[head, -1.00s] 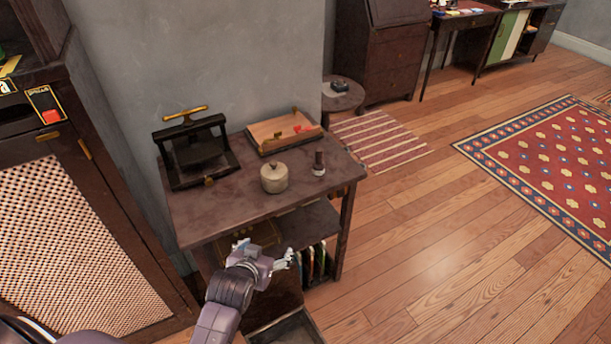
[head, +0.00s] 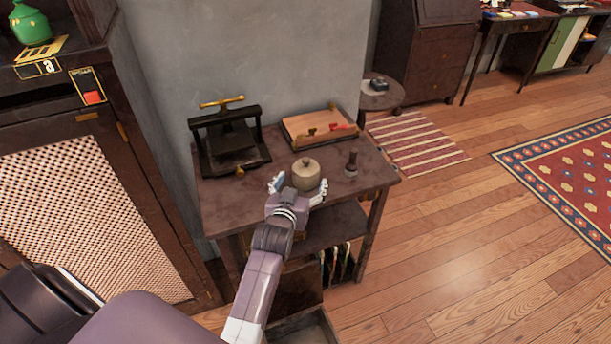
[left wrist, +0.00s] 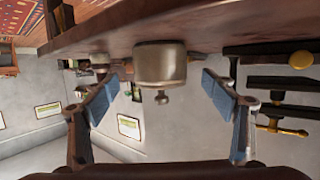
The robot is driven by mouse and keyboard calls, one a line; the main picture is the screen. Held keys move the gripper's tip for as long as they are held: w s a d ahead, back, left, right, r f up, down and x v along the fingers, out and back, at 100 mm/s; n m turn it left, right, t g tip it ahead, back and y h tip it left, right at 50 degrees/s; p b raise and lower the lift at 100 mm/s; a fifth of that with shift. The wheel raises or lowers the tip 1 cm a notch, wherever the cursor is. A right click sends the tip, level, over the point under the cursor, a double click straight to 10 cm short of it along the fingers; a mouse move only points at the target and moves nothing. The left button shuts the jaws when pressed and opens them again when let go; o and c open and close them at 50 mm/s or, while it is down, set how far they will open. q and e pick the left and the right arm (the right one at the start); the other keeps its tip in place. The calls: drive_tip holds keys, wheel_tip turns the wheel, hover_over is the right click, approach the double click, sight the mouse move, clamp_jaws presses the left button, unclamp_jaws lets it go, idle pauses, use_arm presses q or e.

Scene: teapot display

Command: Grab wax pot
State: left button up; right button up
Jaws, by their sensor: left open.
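The wax pot (head: 306,173), a small round beige pot with a knobbed lid, stands upright on the dark wooden table (head: 225,206). My left gripper (head: 297,191) is open at the near side of the pot, one finger to its left and one to its right. In the left wrist view the pot (left wrist: 160,66) appears upside down, centred ahead of the left gripper (left wrist: 160,82), with a gap to each blue-padded finger. My right gripper is not in view.
A black press (head: 230,140) with a brass handle stands left on the table. A wooden tray (head: 318,127) lies behind the pot, and a dark-handled stamp (head: 351,164) stands to its right. A cabinet (head: 100,200) is at the left; open floor (head: 440,260) lies right.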

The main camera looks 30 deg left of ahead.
use_arm(q)
drive_tip(key=x, duration=0.6)
drive_tip(key=shift+s+f, duration=0.1)
drive_tip(key=c, duration=1.5)
drive_tip(key=shift+c, duration=1)
drive_tip(key=shift+r, duration=0.2)
